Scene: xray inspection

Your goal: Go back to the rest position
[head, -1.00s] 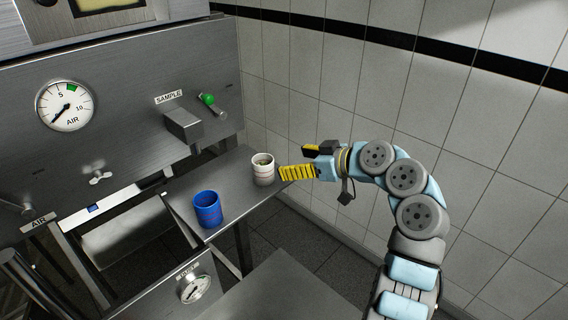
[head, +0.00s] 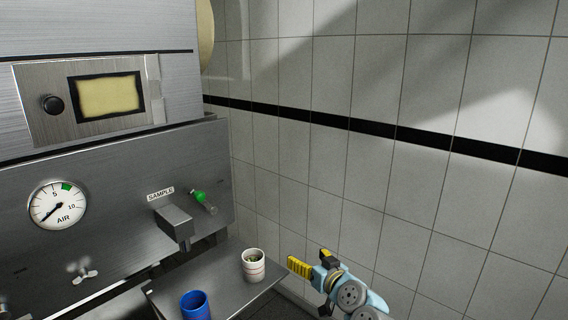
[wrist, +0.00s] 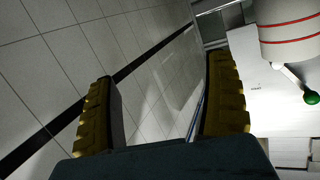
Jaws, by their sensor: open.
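My gripper (head: 308,264) shows at the lower middle of the head view, to the right of the white cup and apart from it. Its yellow-padded fingers also show in the wrist view (wrist: 160,110), spread apart with nothing between them. The white cup (head: 253,267) stands upright on the metal shelf, with some contents inside. In the wrist view, a white body with red bands, which looks like this cup (wrist: 290,35), shows at the upper right, outside the fingers.
A blue cup (head: 195,306) stands on the metal shelf (head: 225,296), cut by the frame's bottom edge. The steel machine panel (head: 110,215) with the AIR gauge (head: 57,203) and the SAMPLE outlet with green-tipped lever (head: 204,201) is at left. A tiled wall (head: 390,90) rises behind my arm.

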